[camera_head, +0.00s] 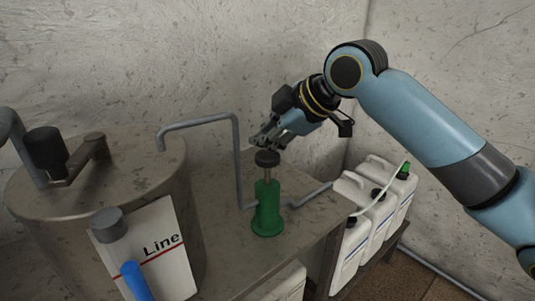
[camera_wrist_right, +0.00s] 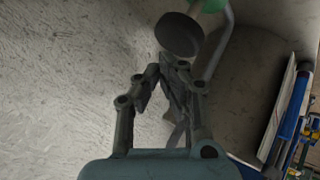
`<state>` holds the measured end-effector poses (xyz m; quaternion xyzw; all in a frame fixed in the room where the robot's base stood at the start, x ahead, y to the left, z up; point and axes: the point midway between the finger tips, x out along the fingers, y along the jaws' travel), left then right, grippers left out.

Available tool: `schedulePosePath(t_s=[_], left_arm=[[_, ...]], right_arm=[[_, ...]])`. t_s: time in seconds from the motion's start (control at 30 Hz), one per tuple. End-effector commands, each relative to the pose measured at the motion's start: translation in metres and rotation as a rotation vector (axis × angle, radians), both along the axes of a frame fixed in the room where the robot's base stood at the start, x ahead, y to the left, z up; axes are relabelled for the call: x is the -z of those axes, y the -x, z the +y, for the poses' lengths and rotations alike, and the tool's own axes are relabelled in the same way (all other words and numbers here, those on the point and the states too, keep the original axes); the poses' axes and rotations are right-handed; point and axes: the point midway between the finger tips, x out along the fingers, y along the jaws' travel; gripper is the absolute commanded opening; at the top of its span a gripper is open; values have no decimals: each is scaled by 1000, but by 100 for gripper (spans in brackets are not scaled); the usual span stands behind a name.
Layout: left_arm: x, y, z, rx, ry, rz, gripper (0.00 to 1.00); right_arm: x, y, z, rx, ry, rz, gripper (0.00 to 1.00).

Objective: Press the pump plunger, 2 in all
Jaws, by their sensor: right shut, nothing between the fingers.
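The pump has a green body (camera_head: 268,208) and stands upright on a grey bench. Its plunger has a dark round knob (camera_head: 267,158) on a thin metal rod, and a length of rod shows above the green body. My right gripper (camera_head: 258,141) is shut and empty, just above and slightly left of the knob. In the right wrist view the knob (camera_wrist_right: 179,36) lies just beyond my shut fingertips (camera_wrist_right: 167,67); I cannot tell whether they touch. A little of the green body (camera_wrist_right: 213,5) shows behind it. My left gripper is out of view.
A grey bent pipe (camera_head: 237,150) rises left of the pump and runs to a large metal tank (camera_head: 120,160). Several white jugs (camera_head: 352,195) stand right of the bench (camera_head: 320,225). A wall is behind.

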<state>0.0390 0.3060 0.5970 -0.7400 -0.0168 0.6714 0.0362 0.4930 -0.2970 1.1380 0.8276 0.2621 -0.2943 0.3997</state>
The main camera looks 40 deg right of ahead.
Motion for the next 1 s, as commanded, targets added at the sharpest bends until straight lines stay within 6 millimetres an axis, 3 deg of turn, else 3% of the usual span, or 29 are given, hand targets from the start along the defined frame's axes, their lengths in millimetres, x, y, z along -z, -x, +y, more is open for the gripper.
schedulePosePath(t_s=[1.0], left_arm=[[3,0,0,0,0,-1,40]], right_arm=[[12,0,0,-1,0,1,0]])
